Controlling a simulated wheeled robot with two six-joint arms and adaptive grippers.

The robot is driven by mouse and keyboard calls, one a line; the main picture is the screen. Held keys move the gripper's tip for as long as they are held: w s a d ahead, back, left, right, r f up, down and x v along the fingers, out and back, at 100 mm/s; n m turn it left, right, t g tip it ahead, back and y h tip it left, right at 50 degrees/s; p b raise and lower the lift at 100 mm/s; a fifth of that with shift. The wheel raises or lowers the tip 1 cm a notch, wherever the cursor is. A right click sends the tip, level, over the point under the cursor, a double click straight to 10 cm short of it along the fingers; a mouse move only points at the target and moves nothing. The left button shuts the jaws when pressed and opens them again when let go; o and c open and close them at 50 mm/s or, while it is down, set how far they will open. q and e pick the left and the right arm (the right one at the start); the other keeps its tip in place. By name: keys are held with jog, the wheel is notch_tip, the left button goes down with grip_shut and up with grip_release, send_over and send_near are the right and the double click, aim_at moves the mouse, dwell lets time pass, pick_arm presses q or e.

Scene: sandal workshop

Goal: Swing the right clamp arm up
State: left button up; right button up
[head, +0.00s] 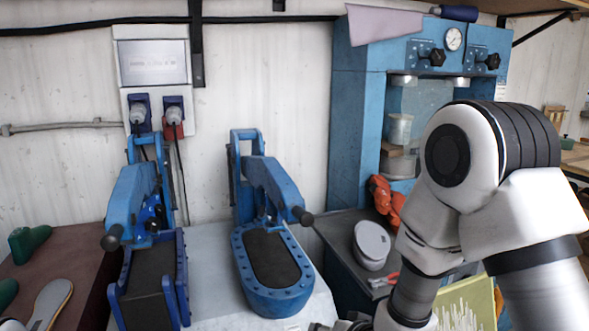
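The right clamp (272,301) is a blue press with a rounded base and a dark pad, standing on a light bench. Its blue clamp arm (276,184) slopes down from an upright bracket at the back to a black knob (303,216) at the front right, low over the pad. My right arm comes in from the right. Part of what looks like my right gripper (345,325) shows at the bottom edge, below the clamp's base and apart from the knob. Its fingers are mostly cut off by the frame. My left gripper is out of view.
A similar left clamp (150,275) stands beside it, its arm also sloping down to a knob. A blue press (355,110) with a gauge stands behind right. A dark table (338,232) holds a pale round piece and orange gloves (384,198). Shoe soles (50,303) lie at left.

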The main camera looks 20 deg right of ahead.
notch_tip(320, 180, up, 14)
jog(key=w+t+p, duration=0.2)
jog(key=m+t+y+p, duration=0.1)
jog(key=m+t+p, duration=0.1)
send_near(310, 217)
jog(key=x, duration=0.2)
jog(key=f+x, duration=0.1)
jog(key=x, duration=0.1)
jog(key=shift+t, duration=0.3)
jog(key=x, duration=0.5)
jog(key=p+x, duration=0.1)
jog(key=x, duration=0.2)
jog(key=shift+w+a+r, duration=0.1)
jog(key=shift+r, duration=0.2)
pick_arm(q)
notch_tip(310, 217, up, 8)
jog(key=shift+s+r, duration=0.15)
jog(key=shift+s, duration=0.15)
pick_arm(e)
jog(key=shift+w+f, duration=0.15)
jog(key=shift+w, duration=0.1)
grip_shut()
